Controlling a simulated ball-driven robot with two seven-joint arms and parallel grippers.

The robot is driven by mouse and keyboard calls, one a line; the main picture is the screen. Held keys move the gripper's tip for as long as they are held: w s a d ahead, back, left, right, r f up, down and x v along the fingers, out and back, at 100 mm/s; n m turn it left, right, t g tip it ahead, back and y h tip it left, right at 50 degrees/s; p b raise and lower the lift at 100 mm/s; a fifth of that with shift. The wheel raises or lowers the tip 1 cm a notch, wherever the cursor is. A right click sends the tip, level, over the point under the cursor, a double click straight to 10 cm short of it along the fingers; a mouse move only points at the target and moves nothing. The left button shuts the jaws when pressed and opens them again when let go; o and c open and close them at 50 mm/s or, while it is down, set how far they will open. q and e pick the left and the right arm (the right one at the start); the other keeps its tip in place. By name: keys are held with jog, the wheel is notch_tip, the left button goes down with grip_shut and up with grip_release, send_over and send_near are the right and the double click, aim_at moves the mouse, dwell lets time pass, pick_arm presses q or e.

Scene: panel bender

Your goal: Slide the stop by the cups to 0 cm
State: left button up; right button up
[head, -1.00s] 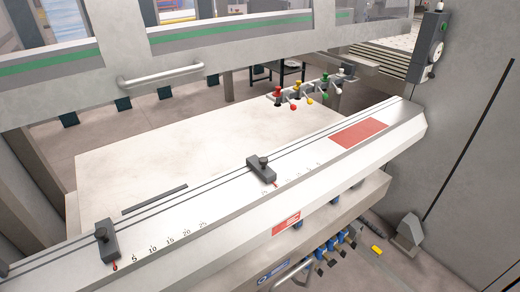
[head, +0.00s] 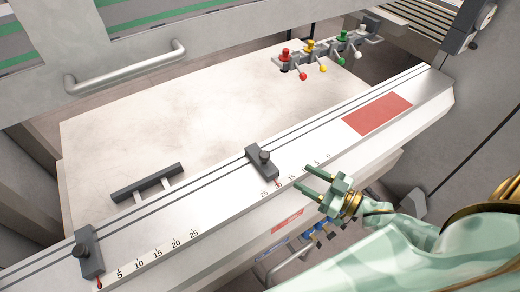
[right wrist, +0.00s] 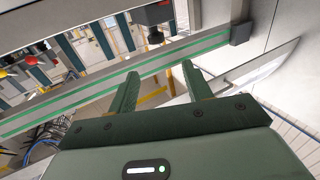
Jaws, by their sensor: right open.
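Two dark stops with knobs sit on the grooved pale rail (head: 215,222). The right stop (head: 262,160) is nearer the coloured-knob fittings; its red pointer is near the 20 to 25 end of the right scale, whose 0 lies further right. The left stop (head: 88,252) has its red pointer left of the 5 mark on the left scale. I cannot tell which parts are the cups. My right gripper (head: 307,180) is open and empty, in front and right of the right stop, apart from it. Its open fingers also show in the right wrist view (right wrist: 160,80). My left gripper is not in view.
A red panel (head: 377,114) marks the rail's right end. A dark bar (head: 147,182) stands raised behind the left rail. A metal handle (head: 127,70) crosses the upper left.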

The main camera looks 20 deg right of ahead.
aim_at(269, 157)
jog(key=x, duration=1.4)
jog(key=shift+w+d+f, duration=0.1)
jog(key=shift+w, duration=0.4)
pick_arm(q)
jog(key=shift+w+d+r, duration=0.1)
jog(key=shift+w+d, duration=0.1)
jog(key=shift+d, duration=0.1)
